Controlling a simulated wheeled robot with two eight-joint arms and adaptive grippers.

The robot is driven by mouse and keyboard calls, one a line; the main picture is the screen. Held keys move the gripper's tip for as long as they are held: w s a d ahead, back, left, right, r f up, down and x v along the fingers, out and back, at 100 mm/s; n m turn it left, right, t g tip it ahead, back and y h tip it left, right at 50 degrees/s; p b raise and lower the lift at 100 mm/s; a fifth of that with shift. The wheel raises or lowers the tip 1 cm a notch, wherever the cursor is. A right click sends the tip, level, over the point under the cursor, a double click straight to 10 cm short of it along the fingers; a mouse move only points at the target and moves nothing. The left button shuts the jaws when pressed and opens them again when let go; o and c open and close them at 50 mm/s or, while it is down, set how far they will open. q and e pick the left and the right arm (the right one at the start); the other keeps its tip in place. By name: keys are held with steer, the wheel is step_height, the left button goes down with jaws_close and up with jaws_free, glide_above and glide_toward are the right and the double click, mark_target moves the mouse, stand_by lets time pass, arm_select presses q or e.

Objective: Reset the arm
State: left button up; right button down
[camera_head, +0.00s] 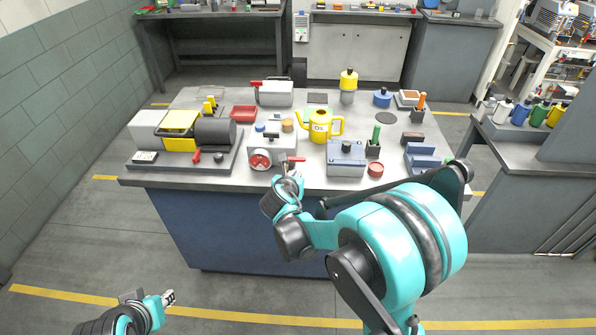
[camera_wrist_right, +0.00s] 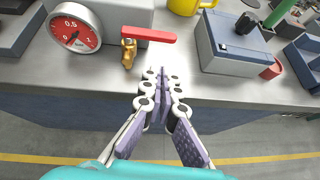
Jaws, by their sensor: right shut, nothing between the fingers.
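My right arm reaches from the lower right over the front of the workbench in the head view. My right gripper (camera_head: 291,178) is shut and empty at the bench's front edge, just in front of a grey pump unit with a red-faced gauge (camera_head: 260,161). In the right wrist view the fingertips (camera_wrist_right: 161,76) are together, below and right of a brass valve (camera_wrist_right: 128,52) with a red lever (camera_wrist_right: 149,34), and apart from it. My left gripper (camera_head: 169,298) is low at the left, above the floor and away from the bench; its opening is too small to tell.
The workbench (camera_head: 270,183) holds a yellow-and-black pump (camera_head: 181,130) at left, a yellow oil can (camera_head: 320,125), a blue-grey box (camera_head: 346,157) and a red round cap (camera_head: 375,169). A side bench with bottles stands at right. The floor before the bench is clear.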

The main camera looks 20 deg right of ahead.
steer(key=p+v, duration=0.2)
steer(key=v, duration=0.6)
steer(key=shift+d, duration=0.25)
steer(key=s+a+m+g+y, duration=0.1)
steer(key=s+m+y, duration=0.2)
steer(key=s+m, duration=0.7)
steer(key=s+a+r+m+g+y, duration=0.1)
steer(key=s+m+g+y, duration=0.1)
steer(key=s+m, duration=0.9)
steer(key=shift+r+m+y, duration=0.15)
steer(key=shift+m+y, duration=0.25)
steer(key=shift+m, duration=4.1)
steer(key=shift+s, duration=0.1)
